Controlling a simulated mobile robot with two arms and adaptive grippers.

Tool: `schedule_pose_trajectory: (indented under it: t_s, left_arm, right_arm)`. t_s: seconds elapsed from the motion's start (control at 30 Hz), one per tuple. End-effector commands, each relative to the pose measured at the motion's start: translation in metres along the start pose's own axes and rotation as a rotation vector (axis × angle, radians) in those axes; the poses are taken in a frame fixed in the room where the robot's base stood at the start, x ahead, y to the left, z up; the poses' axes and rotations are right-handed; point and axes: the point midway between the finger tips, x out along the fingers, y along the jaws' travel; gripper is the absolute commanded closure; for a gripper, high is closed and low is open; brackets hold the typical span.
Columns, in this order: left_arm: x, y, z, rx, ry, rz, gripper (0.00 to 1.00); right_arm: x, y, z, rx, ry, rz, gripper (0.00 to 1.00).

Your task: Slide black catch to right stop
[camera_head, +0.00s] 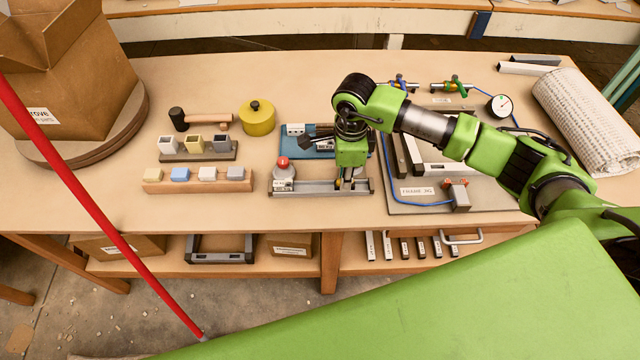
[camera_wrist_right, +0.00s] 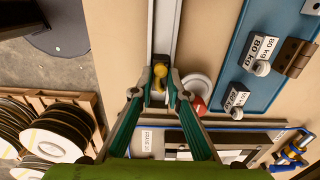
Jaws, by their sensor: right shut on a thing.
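The black catch (camera_wrist_right: 160,60) with its yellow knob (camera_wrist_right: 160,71) sits on a grey rail in the right wrist view. In the head view the rail (camera_head: 315,188) lies along the front of the bench, and my gripper mostly hides the catch. My right gripper (camera_head: 349,184) points down over the right part of the rail. In the wrist view its fingertips (camera_wrist_right: 160,96) lie on either side of the catch, shut on it. The right stop cannot be made out clearly. My left gripper is not in view.
A red-topped grey piece (camera_head: 283,170) stands by the rail's left end. A blue plate (camera_head: 293,147) lies behind. A board with a blue cable and frame (camera_head: 415,192) lies close to the right. A wooden block of small pieces (camera_head: 197,186) is left.

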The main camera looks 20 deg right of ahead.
Motion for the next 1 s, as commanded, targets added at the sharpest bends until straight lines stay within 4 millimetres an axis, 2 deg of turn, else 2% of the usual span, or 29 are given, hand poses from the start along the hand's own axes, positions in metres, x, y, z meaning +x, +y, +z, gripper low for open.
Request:
schedule_pose_trajectory:
  t_s: [0.2, 0.67, 1.0]
  left_arm:
    - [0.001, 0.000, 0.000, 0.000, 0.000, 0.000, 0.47]
    - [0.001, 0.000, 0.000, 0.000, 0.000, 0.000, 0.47]
    - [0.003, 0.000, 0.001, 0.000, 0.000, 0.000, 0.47]
  right_arm:
    - [0.000, 0.000, -0.011, 0.000, 0.001, 0.001, 0.99]
    - [0.000, 0.000, -0.014, 0.000, 0.001, 0.000, 0.99]
    - [0.001, 0.000, -0.031, 0.001, 0.003, 0.001, 0.99]
